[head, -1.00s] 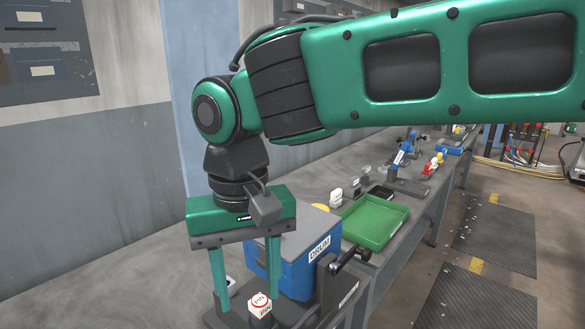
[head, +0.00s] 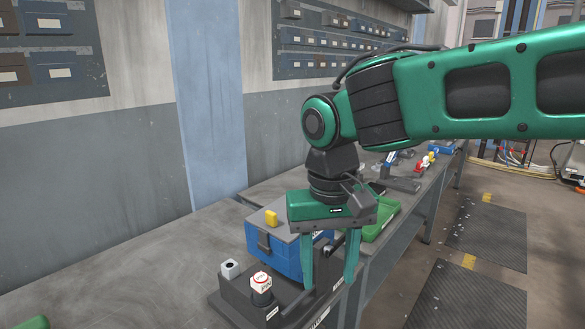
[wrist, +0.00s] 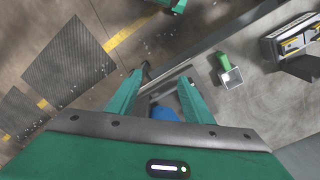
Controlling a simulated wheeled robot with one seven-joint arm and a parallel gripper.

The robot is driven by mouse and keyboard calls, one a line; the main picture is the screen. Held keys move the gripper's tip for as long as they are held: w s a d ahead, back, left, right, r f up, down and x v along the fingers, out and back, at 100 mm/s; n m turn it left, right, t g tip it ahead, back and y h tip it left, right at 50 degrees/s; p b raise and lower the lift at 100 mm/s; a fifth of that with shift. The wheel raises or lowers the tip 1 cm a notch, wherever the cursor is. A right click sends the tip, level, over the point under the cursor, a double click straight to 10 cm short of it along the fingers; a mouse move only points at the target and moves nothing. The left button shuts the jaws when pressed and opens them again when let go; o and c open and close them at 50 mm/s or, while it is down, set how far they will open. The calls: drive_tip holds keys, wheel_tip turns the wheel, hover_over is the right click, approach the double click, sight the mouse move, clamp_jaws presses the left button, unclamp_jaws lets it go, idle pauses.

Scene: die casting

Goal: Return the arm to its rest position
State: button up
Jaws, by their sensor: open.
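My green arm reaches in from the right in the head view. My gripper (head: 328,288) points down with its two fingers spread and nothing between them. The PIN block sits on a dark fixture (head: 235,305) and is apart from the fingers. In the wrist view the open fingers (wrist: 160,82) show bench edge and floor below, with a bit of blue between them near the palm.
A green tray (head: 384,222) lies behind my gripper, partly hidden.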

drive_tip(key=d+f+m, duration=0.3)
drive_tip(key=d+m, duration=0.1)
drive_tip(key=d, duration=1.6)
drive_tip(key=s+d+f+m, duration=0.2)
drive_tip(key=s+d+f, duration=0.1)
drive_tip(key=s+d, duration=0.3)
drive_tip(key=s+d+f+m, duration=0.2)
drive_tip(key=s+d+f, duration=0.1)
drive_tip(key=s+d, duration=0.4)
drive_tip(key=shift+s+d+f+y, duration=0.2)
drive_tip(key=shift+d+f+y, duration=0.1)
drive_tip(key=shift+d, duration=0.6)
drive_tip(key=shift+w+f, duration=0.2)
drive_tip(key=shift+w, duration=0.45)
